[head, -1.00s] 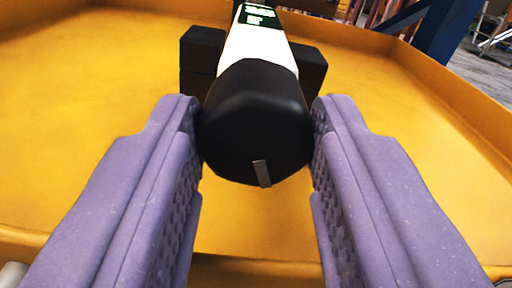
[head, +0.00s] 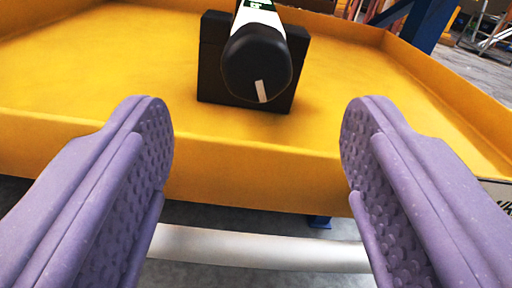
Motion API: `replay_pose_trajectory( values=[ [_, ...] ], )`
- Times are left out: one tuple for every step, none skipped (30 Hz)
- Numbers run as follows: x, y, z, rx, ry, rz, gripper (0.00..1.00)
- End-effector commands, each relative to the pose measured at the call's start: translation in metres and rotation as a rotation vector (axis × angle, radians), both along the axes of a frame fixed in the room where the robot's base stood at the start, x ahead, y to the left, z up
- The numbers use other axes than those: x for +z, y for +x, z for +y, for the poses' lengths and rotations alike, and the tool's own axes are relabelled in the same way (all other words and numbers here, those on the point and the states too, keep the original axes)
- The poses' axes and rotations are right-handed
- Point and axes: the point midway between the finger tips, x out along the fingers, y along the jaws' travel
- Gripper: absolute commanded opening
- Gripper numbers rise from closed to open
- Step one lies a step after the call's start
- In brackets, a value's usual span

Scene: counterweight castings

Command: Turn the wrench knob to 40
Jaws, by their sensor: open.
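The wrench knob (head: 256,64) is a round black end cap with a pale pointer mark (head: 262,91) low on its face, a little right of its centre. The white wrench body (head: 257,14) with a green label runs back from it. A black block-shaped holder (head: 212,73) supports the wrench. My gripper (head: 256,140) has two purple textured fingers spread wide, open and empty. It is nearer to me than the knob and apart from it, with the knob beyond the gap between the fingertips. No scale numbers are readable.
The holder stands on a yellow tray (head: 110,60) with raised edges; its front wall (head: 250,172) crosses below the knob. A pale horizontal bar (head: 260,249) lies below that wall. A blue post (head: 420,25) stands at the back right. The tray around the holder is clear.

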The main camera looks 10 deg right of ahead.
Motion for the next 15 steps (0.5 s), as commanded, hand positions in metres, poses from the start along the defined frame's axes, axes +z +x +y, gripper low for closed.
replay_pose_trajectory(
  values=[
    [0.002,-0.006,0.000,0.000,-0.001,0.001,0.65],
    [0.001,-0.010,0.000,0.000,-0.001,0.001,0.65],
    [0.001,-0.013,0.000,0.000,0.000,0.002,0.65],
    [0.001,-0.015,0.000,0.000,0.000,0.001,0.65],
    [0.000,-0.016,0.000,0.001,-0.001,0.001,0.65],
    [0.000,-0.017,0.000,0.001,-0.001,0.000,0.65],
    [0.000,-0.018,0.000,0.001,-0.001,0.000,0.65],
    [0.000,-0.018,0.000,0.001,-0.001,0.000,0.65],
    [0.000,-0.018,0.000,0.001,-0.001,0.000,0.65],
    [-0.001,-0.018,0.000,0.001,-0.001,0.000,0.65],
    [-0.001,-0.018,0.000,0.000,-0.001,0.000,0.65],
    [-0.001,-0.018,0.000,0.000,-0.001,0.000,0.65],
    [-0.001,-0.017,0.000,0.000,0.002,0.000,0.58],
    [-0.001,-0.017,0.000,-0.001,0.014,0.000,0.51],
    [-0.002,-0.017,0.000,-0.003,0.059,-0.002,0.50]
  ],
)
